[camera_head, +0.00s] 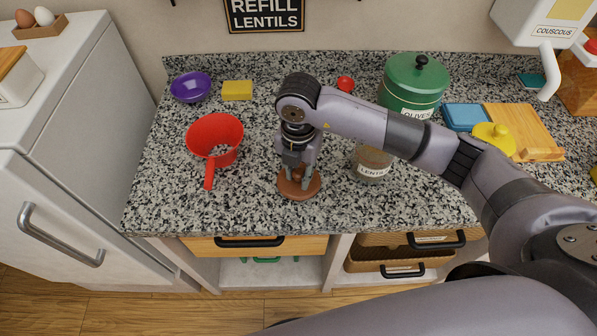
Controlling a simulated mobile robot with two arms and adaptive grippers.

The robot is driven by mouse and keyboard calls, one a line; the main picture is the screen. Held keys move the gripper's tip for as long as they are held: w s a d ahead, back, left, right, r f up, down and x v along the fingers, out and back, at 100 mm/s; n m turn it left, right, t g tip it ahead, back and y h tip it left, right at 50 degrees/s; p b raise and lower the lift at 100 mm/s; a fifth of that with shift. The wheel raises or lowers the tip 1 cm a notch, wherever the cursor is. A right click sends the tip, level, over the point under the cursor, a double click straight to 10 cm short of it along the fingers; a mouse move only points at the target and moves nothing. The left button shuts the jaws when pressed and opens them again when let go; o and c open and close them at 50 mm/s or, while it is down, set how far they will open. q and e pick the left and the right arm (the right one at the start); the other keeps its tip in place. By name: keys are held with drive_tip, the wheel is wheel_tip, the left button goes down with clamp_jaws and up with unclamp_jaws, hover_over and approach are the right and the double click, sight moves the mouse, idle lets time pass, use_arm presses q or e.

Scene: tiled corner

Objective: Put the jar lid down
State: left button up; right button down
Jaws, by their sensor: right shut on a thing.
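The jar lid (299,188) is a round reddish-brown disc at the middle of the speckled counter. My right gripper (299,172) points down over it and is shut on it, with its fingers at the lid's top. The lid is at or just above the counter top; I cannot tell whether it touches. A glass jar labelled lentils (372,166) stands to the right of the lid, partly covered by my right arm. My left gripper is not in view.
A green olives canister (413,84), blue box (465,117) and wooden board (525,128) are at right. The counter's front edge (220,231) is close.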

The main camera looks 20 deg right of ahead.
drive_tip(key=shift+f, duration=0.6)
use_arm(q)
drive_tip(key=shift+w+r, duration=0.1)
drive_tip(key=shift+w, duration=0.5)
use_arm(e)
drive_tip(key=shift+f, duration=0.1)
drive_tip(key=c, duration=1.8)
unclamp_jaws()
drive_tip(key=shift+f, duration=0.1)
drive_tip(key=o, duration=0.5)
drive_tip(key=shift+c, duration=0.2)
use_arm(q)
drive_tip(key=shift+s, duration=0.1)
